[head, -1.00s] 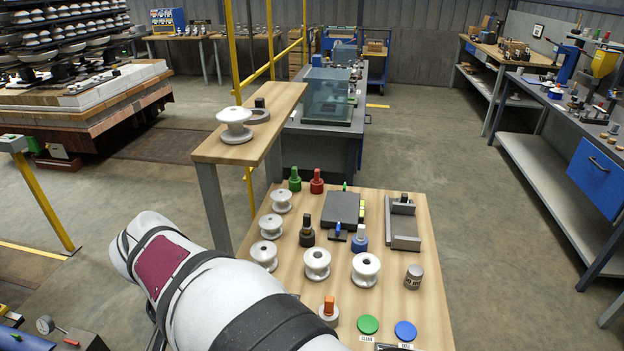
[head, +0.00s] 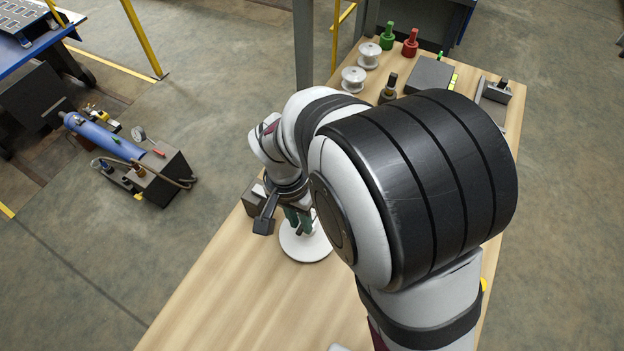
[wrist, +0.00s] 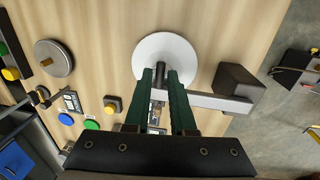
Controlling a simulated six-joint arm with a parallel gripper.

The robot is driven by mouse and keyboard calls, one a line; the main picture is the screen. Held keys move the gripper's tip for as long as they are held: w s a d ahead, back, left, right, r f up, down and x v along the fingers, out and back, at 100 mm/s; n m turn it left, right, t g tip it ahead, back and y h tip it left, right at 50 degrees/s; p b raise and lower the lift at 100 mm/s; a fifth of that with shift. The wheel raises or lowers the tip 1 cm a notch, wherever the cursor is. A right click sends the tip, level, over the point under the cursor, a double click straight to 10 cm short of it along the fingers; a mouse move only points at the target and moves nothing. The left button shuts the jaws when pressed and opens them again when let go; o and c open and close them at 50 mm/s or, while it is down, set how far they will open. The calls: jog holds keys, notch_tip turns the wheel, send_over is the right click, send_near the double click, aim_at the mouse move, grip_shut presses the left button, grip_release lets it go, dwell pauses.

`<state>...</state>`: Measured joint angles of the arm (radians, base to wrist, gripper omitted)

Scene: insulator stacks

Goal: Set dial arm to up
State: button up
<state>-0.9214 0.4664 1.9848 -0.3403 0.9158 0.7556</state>
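A pale bar (wrist: 215,102) runs from behind the fingers to a dark block (wrist: 235,82) at the table's edge. This may be the dial arm, but I cannot tell for sure. Small labelled parts between the fingers are too small to read.
The wooden table (head: 215,300) is bare at the front. White spools (head: 369,56) stand at the back.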

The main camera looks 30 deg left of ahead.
grip_shut()
dwell(1.1)
